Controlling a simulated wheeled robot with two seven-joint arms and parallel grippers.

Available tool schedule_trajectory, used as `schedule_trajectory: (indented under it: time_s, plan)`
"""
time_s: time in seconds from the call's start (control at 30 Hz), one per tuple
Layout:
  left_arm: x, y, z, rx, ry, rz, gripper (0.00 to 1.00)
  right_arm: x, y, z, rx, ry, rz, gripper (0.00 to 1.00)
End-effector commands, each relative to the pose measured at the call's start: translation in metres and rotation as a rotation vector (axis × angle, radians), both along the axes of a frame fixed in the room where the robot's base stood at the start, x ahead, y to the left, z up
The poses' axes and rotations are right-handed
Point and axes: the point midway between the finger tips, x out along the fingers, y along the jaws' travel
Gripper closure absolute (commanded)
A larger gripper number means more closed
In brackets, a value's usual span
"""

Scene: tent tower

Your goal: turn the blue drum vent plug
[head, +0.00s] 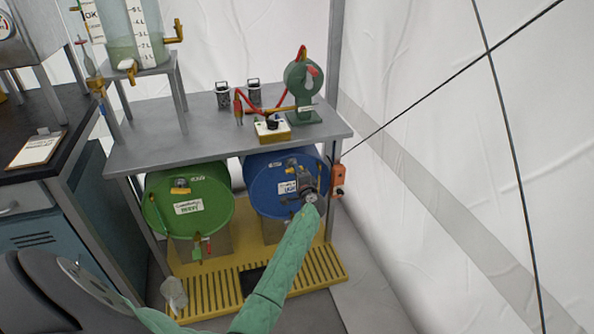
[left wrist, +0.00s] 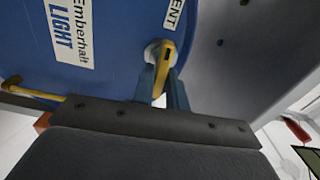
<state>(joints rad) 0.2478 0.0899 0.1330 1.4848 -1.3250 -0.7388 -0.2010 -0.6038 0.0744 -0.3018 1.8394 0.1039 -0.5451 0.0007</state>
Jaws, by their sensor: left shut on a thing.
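The blue drum (head: 268,188) lies on its side under the grey bench, its round end facing me. Its vent plug is a yellow handle on a pale round boss, seen in the left wrist view (left wrist: 161,58) beside a label ending in "ENT". My left gripper (head: 294,170) reaches up to the top of the drum's face. In the left wrist view its two blue-grey fingers (left wrist: 161,85) are shut on the yellow plug, one on each side. In the head view the gripper partly hides the plug. My right gripper is not in view.
A green drum (head: 190,200) lies left of the blue one, above a yellow slatted spill tray (head: 208,298). The bench top (head: 165,135) overhangs both drums. An orange box (head: 338,178) hangs by the right bench leg. The white tent wall closes off the right.

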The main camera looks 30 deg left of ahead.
Motion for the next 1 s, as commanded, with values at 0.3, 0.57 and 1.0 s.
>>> schedule_trajectory:
  time_s: [0.3,0.57,1.0]
  plan:
    - [0.0000,-0.0013,-0.0018,0.042,0.052,-0.002,1.00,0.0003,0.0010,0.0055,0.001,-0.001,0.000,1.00]
    - [0.0000,-0.0016,-0.0021,0.045,0.056,-0.002,1.00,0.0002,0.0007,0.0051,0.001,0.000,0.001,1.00]
    - [0.0000,-0.0008,-0.0013,0.045,0.055,-0.001,0.67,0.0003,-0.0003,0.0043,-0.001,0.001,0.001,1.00]
